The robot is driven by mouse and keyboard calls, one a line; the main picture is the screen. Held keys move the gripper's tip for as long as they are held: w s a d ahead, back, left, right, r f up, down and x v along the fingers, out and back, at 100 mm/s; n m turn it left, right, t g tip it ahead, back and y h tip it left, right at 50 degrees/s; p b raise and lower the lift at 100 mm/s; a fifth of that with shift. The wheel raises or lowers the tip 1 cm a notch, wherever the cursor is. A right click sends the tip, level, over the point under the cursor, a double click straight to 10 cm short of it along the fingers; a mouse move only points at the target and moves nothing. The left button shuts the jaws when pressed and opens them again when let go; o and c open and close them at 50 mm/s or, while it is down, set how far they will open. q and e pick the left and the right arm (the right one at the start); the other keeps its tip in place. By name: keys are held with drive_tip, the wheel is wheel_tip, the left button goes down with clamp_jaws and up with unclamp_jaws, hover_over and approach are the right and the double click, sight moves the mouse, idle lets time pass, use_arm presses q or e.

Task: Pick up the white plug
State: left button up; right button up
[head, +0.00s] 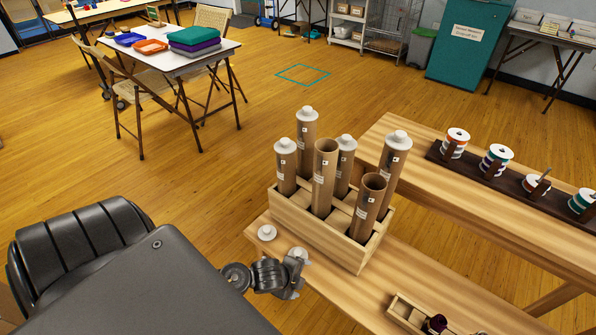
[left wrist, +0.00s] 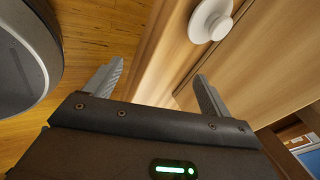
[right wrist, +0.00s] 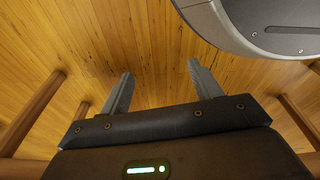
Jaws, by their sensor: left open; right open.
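A white plug (head: 266,233) lies on the wooden bench, left of the crate of cardboard tubes. A white plug (left wrist: 212,20) also shows at the top of the left wrist view, beyond my fingers and on the side of the right finger. My left gripper (head: 293,272) is by the bench's near left edge, close to the plug; its fingers (left wrist: 150,85) are apart with nothing between them. A pale shape at the gripper in the head view is partly hidden; I cannot tell whether it is another plug. My right gripper (right wrist: 160,90) is open and empty above the floor.
The wooden crate (head: 318,238) holds several tubes; two stand open-topped, the others have white plugs. A small wooden box (head: 402,310) is at the front. A raised shelf (head: 420,160) carries spools on a dark rack. Bare bench lies right of the crate.

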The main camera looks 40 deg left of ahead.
sight(298, 252)
use_arm(q)
drive_tip(key=w+a+r+m+h+b, duration=0.15)
drive_tip(key=a+r+m, duration=0.3)
drive_tip(key=m, duration=0.85)
drive_tip(key=w+a+r+m+h+b, duration=0.1)
drive_tip(key=a+r+m+b, duration=0.3)
drive_tip(key=m, duration=1)
drive_tip(key=shift+g, duration=0.4)
drive_tip(key=w+f, duration=0.1)
drive_tip(key=f, duration=0.1)
drive_tip(key=f+p, duration=0.1)
drive_tip(key=f, duration=0.1)
drive_tip(key=w+f+p, duration=0.1)
drive_tip(key=f, duration=0.1)
drive_tip(key=shift+w+d+f, duration=0.15)
drive_tip(key=shift+w+d, duration=0.05)
drive_tip(key=shift+w, duration=0.15)
drive_tip(key=x, duration=0.4)
drive_tip(key=shift+s+a+f, duration=0.1)
drive_tip(key=shift+a+f, duration=0.05)
drive_tip(key=shift+f, duration=0.35)
drive_tip(key=shift+w+f, duration=0.15)
drive_tip(key=shift+w, duration=0.1)
drive_tip(key=c, duration=1)
use_arm(e)
drive_tip(key=w, duration=0.2)
drive_tip(key=w+r, duration=0.1)
drive_tip(key=shift+w+a, duration=0.15)
drive_tip(key=shift+a, duration=0.25)
